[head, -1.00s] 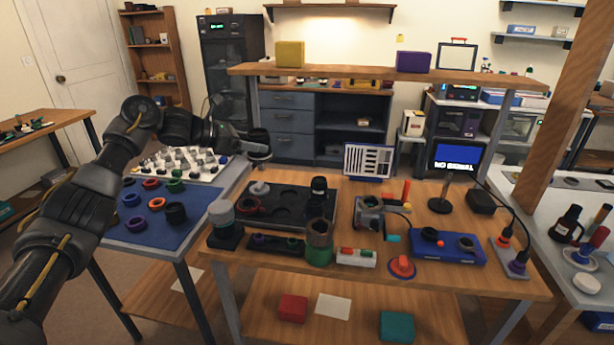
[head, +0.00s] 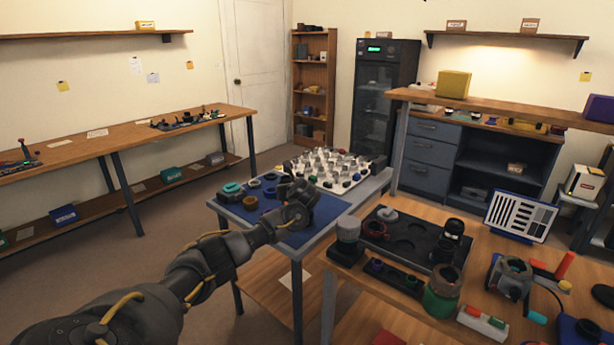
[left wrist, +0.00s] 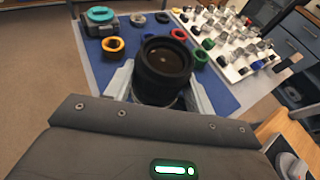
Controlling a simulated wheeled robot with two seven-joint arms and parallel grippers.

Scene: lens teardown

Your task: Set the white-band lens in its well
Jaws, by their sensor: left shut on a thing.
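My left gripper (left wrist: 160,90) is shut on a dark cylindrical lens (left wrist: 166,60), whose open round end faces the wrist camera. No white band shows on it from this side. In the head view my left gripper (head: 290,188) is over the blue mat, and my own wrist mostly hides the lens. The black tray with round wells (head: 425,257) lies on the wooden bench, to the right of the gripper. Some of its wells are empty. A pale knob-like part (head: 388,213), a dark red ring (head: 375,229) and a black upright part (head: 454,229) are on the tray. My right gripper is out of view.
The blue mat (left wrist: 225,92) carries several coloured rings and a teal-topped part (left wrist: 100,15). A white board with several small parts (head: 330,182) is behind it. A white-topped jar (head: 347,230) and a green-based cup (head: 442,290) stand near the tray.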

